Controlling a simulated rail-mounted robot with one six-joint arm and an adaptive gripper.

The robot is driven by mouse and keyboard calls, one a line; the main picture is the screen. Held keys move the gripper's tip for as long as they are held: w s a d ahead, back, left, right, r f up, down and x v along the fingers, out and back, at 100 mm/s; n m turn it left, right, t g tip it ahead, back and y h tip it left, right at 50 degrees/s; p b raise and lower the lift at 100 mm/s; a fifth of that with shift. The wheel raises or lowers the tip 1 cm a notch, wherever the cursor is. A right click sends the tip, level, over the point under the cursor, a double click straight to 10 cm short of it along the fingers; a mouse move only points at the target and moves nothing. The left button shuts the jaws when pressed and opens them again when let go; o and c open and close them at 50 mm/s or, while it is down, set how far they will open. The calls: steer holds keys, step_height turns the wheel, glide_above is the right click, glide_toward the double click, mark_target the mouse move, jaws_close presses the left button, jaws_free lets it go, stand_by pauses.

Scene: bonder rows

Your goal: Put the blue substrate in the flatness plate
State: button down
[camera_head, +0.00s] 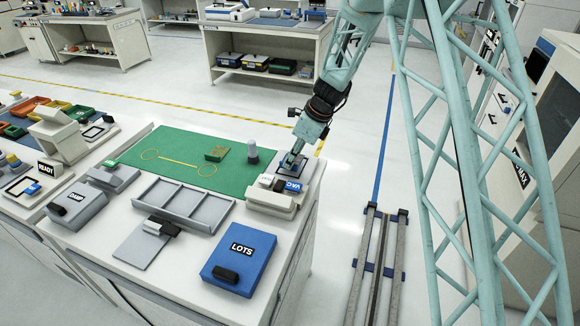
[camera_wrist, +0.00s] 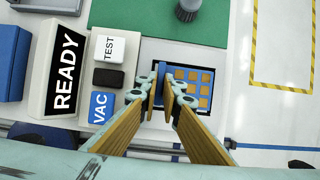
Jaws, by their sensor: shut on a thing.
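The blue substrate (camera_wrist: 198,82) shows in the wrist view as a blue piece with several gold squares and an upright blue tab. My gripper (camera_wrist: 163,101) is shut on that tab at its left side; it also shows in the head view (camera_head: 291,163). The substrate is over the dark-edged square of the grey flatness plate (camera_wrist: 222,55), which also shows in the head view (camera_head: 312,172). It looks flat and lined up with the square; I cannot tell whether it touches the plate. My fingers hide part of its near left side.
Left of the plate is a unit with VAC (camera_wrist: 101,108) and TEST (camera_wrist: 109,48) labels. A READY sign (camera_wrist: 62,72) stands further left. A green mat (camera_head: 180,160) with a grey post (camera_head: 253,153) lies behind. A blue LOTS box (camera_head: 238,258) stands in front.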

steer(key=shift+f, duration=0.95)
steer(key=shift+f, duration=0.1)
steer(key=c, duration=2.8)
jaws_free()
steer(key=p+v, duration=0.1)
steer(key=v, duration=1.1)
steer(key=shift+p, duration=0.3)
